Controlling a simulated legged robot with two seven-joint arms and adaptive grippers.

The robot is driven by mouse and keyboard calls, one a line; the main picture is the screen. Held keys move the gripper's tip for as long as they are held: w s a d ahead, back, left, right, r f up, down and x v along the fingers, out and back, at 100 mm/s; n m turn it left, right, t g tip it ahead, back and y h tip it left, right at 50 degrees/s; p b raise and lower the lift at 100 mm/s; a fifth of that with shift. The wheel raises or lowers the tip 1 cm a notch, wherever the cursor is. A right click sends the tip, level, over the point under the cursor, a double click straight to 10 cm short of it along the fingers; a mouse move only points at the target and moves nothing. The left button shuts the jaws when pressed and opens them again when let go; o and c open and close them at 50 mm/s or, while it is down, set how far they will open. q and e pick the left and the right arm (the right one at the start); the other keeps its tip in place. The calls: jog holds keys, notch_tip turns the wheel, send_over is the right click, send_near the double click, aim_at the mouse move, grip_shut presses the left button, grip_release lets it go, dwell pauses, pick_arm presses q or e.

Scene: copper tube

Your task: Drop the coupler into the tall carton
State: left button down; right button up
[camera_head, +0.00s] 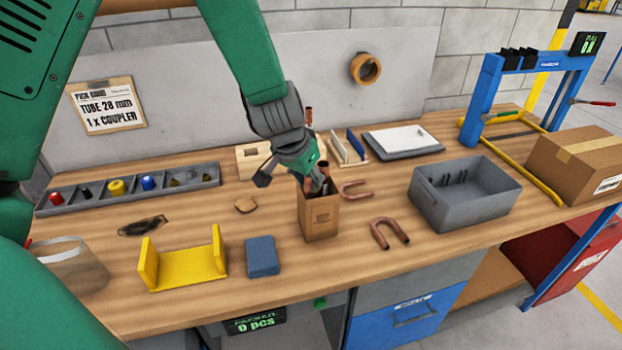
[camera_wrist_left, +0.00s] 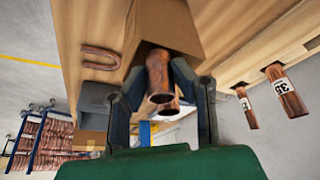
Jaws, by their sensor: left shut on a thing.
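The tall carton (camera_head: 320,219) is a narrow brown box standing upright near the middle of the bench. It also shows in the left wrist view (camera_wrist_left: 168,22). My left gripper (camera_head: 318,184) is right at the carton's open top, pointing down. It is shut on a short copper piece that looks like the coupler (camera_wrist_left: 164,106), between the fingers in the left wrist view. How deep the held piece sits is hidden by the fingers. My right gripper is out of view.
Copper U-bends (camera_head: 390,233) lie right of the carton, with a grey bin (camera_head: 464,196) beyond. A blue block (camera_head: 262,257) and a yellow holder (camera_head: 182,268) stand to the left. A grey parts tray (camera_head: 128,188) lies at the back left.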

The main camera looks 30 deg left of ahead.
pick_arm(q)
jog(key=c, duration=1.3)
grip_release()
jog(key=shift+d, duration=0.1)
jog(key=shift+o, duration=0.2)
jog(key=shift+d, duration=0.2)
jog(key=shift+r, duration=0.1)
jog(key=shift+s+r, duration=0.1)
jog(key=shift+r, duration=0.4)
jog(key=v, duration=1.1)
jog(key=shift+s+a+f, duration=0.1)
jog(key=shift+f, duration=0.05)
